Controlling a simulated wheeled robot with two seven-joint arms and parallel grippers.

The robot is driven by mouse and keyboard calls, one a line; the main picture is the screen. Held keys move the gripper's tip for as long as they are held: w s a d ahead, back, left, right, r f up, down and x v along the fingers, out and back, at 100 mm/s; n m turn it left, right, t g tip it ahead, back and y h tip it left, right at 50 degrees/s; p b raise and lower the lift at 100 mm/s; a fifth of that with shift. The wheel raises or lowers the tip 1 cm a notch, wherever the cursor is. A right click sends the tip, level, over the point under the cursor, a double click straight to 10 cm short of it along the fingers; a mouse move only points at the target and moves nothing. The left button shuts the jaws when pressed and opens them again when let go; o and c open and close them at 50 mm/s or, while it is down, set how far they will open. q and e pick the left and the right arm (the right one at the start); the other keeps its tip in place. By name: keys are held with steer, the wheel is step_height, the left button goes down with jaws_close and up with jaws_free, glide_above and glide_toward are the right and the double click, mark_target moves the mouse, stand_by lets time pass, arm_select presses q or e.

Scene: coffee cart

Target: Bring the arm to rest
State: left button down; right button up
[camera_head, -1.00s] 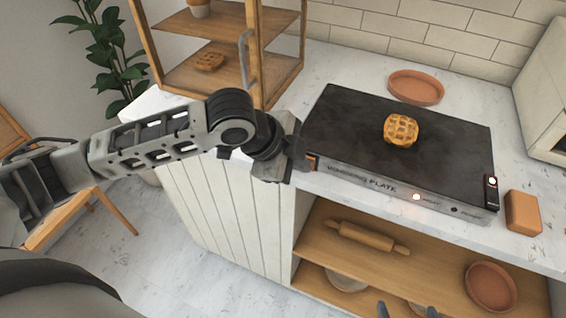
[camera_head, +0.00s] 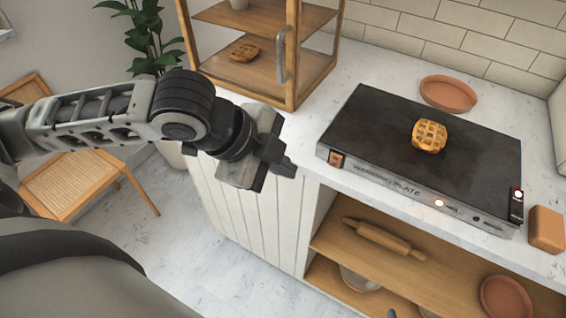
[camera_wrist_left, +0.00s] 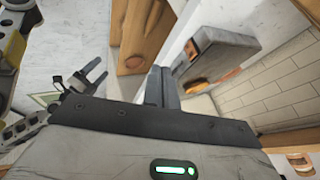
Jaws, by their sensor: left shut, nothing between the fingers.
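My left gripper (camera_head: 284,168) is shut and empty in the head view, held in front of the counter, left of the warming plate (camera_head: 372,118). Its closed fingers also show in the left wrist view (camera_wrist_left: 161,88). My right gripper (camera_wrist_left: 92,77) shows small in the left wrist view, its fingers apart. Only a sliver of it shows at the bottom edge of the head view.
A round lattice waffle (camera_head: 429,135) lies on the dark warming plate. A terracotta dish (camera_head: 448,93) sits behind it, and an orange-brown block (camera_head: 546,230) at right. A wooden cabinet (camera_head: 290,92) stands behind my left gripper. A rolling pin (camera_head: 384,239) lies on the shelf below.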

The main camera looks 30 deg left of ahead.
stand_by(0.4)
arm_select(q)
steer(key=w+d+f+n+t+h, duration=0.2)
steer(key=w+d+f+n+t, duration=0.25)
steer(key=f+n, duration=0.45)
steer(key=s+a+f+n+y, duration=0.2)
steer(key=s+f+n, duration=0.1)
steer(key=s+f, duration=0.2)
steer(key=s+a+f+n+y, duration=0.1)
steer(key=s+f, duration=0.4)
steer(key=f, duration=0.5)
steer(key=shift+a+f+n+y, duration=0.15)
steer(key=shift+a+n+y, duration=0.3)
steer(key=shift+n, duration=0.55)
